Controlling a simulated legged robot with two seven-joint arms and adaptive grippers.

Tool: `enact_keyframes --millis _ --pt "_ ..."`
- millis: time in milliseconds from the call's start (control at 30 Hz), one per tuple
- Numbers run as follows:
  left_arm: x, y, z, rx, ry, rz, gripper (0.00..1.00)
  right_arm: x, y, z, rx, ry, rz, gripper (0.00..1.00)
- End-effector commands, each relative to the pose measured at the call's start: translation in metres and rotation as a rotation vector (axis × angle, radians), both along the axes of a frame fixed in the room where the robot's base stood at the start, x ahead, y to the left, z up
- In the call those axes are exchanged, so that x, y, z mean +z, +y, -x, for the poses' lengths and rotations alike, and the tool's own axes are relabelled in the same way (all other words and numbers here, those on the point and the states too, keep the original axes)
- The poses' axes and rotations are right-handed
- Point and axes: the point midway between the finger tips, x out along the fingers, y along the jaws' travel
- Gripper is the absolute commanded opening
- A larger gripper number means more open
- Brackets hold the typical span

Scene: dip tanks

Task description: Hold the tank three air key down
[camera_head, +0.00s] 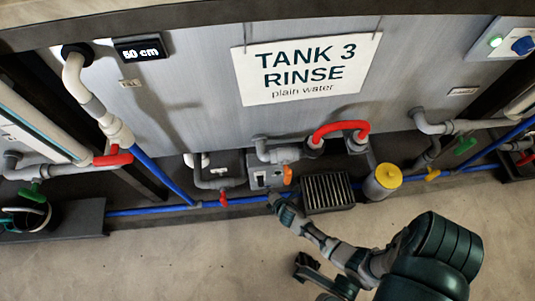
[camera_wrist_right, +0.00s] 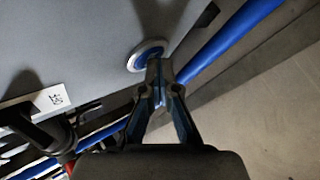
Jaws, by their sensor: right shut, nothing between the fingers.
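My right gripper (camera_head: 274,198) reaches in from the lower right to the foot of a grey box (camera_head: 262,180) below the tank 3 sign. In the right wrist view my right gripper (camera_wrist_right: 158,68) is shut and empty. Its tips overlap the lower right edge of a round key (camera_wrist_right: 147,55) with a pale ring and blue centre on a grey face. I cannot tell whether the tips touch or press it. No lettering shows on the key. In the head view I cannot make out the key.
The tank 3 sign (camera_head: 306,68) hangs on the grey tank wall. A black finned unit (camera_head: 327,192) and a yellow-topped canister (camera_head: 382,181) stand right of the box. A red hose (camera_head: 340,128) arches above. Blue pipe (camera_head: 150,210) runs along the wall's foot. The floor in front is bare.

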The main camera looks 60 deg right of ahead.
Motion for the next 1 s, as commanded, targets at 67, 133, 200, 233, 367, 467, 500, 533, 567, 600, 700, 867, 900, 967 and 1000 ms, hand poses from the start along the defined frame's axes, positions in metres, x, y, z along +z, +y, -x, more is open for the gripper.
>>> enact_keyframes --millis 67,133,200,233,367,467,500,533,567,600,700,867,900,967,1000 --pt "0.0 0.0 0.0 0.0 0.0 0.0 0.48 0.001 -0.001 0.0 -0.001 -0.001 0.001 0.0" --pt "0.0 0.0 0.0 0.0 0.0 0.0 0.48 0.001 -0.001 -0.001 -0.001 -0.001 0.001 0.0" --pt "0.0 0.0 0.0 0.0 0.0 0.0 0.48 0.001 -0.001 0.0 -0.001 -0.001 0.001 0.0" --pt "0.0 0.0 0.0 0.0 0.0 0.0 0.48 0.001 -0.001 0.0 -0.001 -0.001 0.001 0.0" --pt "0.0 0.0 0.0 0.0 0.0 0.0 0.48 0.0 0.002 0.002 0.0 -0.001 0.0 0.0" --pt "0.0 0.0 0.0 0.0 0.0 0.0 0.48 0.0 0.006 0.005 0.0 -0.001 0.0 0.0" --pt "0.0 0.0 0.0 0.0 0.0 0.0 0.48 0.0 0.008 0.007 0.0 0.0 0.0 0.0" --pt "0.0 0.0 0.0 0.0 0.0 0.0 0.48 0.0 0.009 0.008 0.0 -0.001 0.0 0.0" --pt "0.0 0.0 0.0 0.0 0.0 0.0 0.48 0.0 0.01 0.009 0.001 -0.001 0.001 0.0" --pt "0.0 0.0 0.0 0.0 0.0 0.0 0.48 0.0 0.011 0.01 0.0 0.0 0.0 0.0" --pt "0.0 0.0 0.0 0.0 -0.001 0.0 0.48 0.0 0.012 0.011 0.0 -0.001 0.0 0.0" --pt "0.0 0.0 0.0 0.0 -0.001 0.0 0.48 0.0 0.013 0.011 0.0 0.0 0.0 0.0" --pt "0.0 0.0 0.0 0.0 -0.001 -0.001 0.48 0.0 0.013 0.011 0.0 0.0 0.0 0.0" --pt "0.0 0.0 0.0 0.0 0.0 0.0 0.48 0.0 0.014 0.012 0.0 0.0 0.0 0.0" --pt "0.0 0.0 0.0 0.0 0.0 0.0 0.48 0.0 0.015 0.013 0.0 0.0 -0.002 0.0"
